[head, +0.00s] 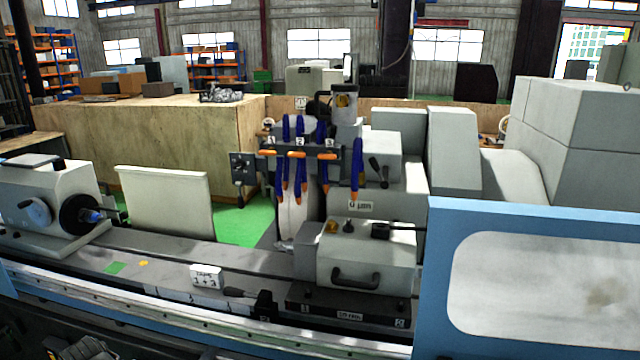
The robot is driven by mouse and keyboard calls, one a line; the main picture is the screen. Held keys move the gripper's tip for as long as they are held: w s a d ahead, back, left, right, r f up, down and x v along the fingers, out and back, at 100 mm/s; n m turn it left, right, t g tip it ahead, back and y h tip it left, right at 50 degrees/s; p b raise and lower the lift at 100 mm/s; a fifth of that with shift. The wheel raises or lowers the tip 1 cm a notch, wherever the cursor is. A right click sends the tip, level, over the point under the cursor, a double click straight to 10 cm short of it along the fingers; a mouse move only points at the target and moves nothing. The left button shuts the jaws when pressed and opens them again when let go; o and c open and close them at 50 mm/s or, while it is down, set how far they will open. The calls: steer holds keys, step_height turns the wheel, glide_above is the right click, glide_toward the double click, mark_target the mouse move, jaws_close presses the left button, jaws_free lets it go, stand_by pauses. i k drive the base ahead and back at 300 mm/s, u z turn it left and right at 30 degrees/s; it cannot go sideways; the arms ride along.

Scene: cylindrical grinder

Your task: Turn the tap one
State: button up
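A dark bar (340,160) with number labels 1, 2 and 3 crosses the front of the grinding wheel head, near the middle of the head view. Tap one (267,152) seems to be the short orange lever under the label 1, at the left end; it looks roughly level. Similar orange levers sit under label 2 (297,155) and label 3 (328,156). Blue hoses (356,178) with orange tips hang from the bar, close to the levers. The tap bodies are too small to make out clearly. My gripper is not in view.
A grey workhead (345,262) with a black handle stands below the taps. A blue-framed guard (520,285) fills the lower right. The tailstock (50,195) is at the left. A dark control box (241,168) sits left of the taps.

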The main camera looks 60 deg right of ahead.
mark_target(271, 151)
steer(key=u, duration=1.45)
steer(key=i, duration=1.3)
steer(key=z, duration=3.85)
